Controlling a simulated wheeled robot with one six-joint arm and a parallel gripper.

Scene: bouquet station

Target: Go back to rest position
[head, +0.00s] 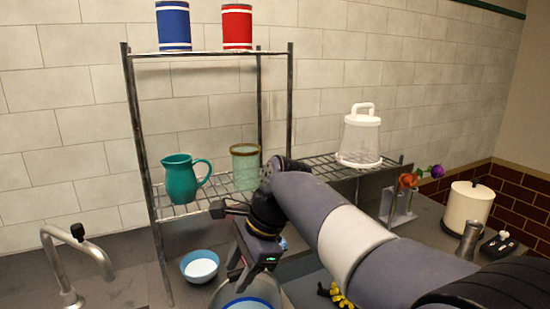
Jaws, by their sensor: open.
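My gripper (241,276) points down at the lower middle of the head view, with its fingers apart and nothing seen between them. It is over or in front of a round, blue-rimmed vessel (246,303) that is cut off by the bottom edge. I cannot tell whether the fingertips touch the vessel. My arm reaches in from the lower right and hides part of the counter.
A wire rack holds a teal pitcher (184,180), a green glass (245,167) and blue (173,25) and red (237,26) cans. A light-blue bowl (199,266) stands left of my gripper. A tap (70,262), orange (409,180) and purple (436,171) flowers, and a cream canister (467,208) also show.

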